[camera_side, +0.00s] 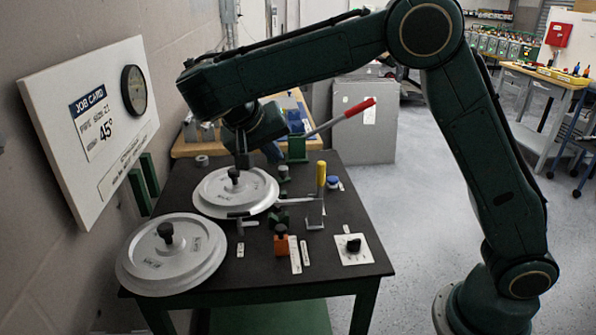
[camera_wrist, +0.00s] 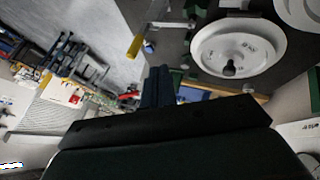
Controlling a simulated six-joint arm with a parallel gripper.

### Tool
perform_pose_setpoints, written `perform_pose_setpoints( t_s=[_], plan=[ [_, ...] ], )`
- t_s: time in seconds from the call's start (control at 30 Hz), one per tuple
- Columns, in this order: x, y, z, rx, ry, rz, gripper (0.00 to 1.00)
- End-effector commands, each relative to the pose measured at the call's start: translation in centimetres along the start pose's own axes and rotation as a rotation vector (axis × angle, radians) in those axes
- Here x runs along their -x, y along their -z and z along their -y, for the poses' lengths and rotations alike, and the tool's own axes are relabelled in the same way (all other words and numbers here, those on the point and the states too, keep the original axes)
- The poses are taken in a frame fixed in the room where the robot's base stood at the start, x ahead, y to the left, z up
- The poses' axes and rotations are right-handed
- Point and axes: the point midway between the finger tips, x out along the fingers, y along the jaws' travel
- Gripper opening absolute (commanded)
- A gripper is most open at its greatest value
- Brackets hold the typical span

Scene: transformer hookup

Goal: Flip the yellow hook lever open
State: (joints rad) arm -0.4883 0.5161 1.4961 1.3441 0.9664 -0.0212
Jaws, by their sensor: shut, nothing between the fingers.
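The yellow hook lever (camera_side: 321,174) stands upright on a small grey bracket toward the right side of the dark table. In the wrist view its yellow end (camera_wrist: 135,46) shows at the upper left, beyond the fingertips. My gripper (camera_side: 272,153) hangs over the back part of the table, behind and left of the lever and apart from it. In the wrist view the dark blue fingers of my gripper (camera_wrist: 158,72) are together, with nothing between them. Part of the gripper is hidden behind my wrist in the side view.
A round grey plate with a black knob (camera_side: 212,193) lies near my gripper; another plate (camera_side: 185,270) lies at the front left. A red-handled lever (camera_side: 358,108) slants up behind the yellow one. An orange block (camera_side: 281,240) and a dial plate (camera_side: 353,249) are in front.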

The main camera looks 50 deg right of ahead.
Motion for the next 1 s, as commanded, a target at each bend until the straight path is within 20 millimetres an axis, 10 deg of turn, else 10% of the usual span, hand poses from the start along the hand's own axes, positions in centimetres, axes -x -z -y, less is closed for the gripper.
perform_pose_setpoints(
  t_s=[0.47, 1.0],
  plan=[
    [-2.7, 0.0, -0.1, 0.001, -0.001, 0.001, 0.0],
    [-10.4, 0.0, -0.4, -0.002, -0.002, 0.002, 0.0]
  ],
)
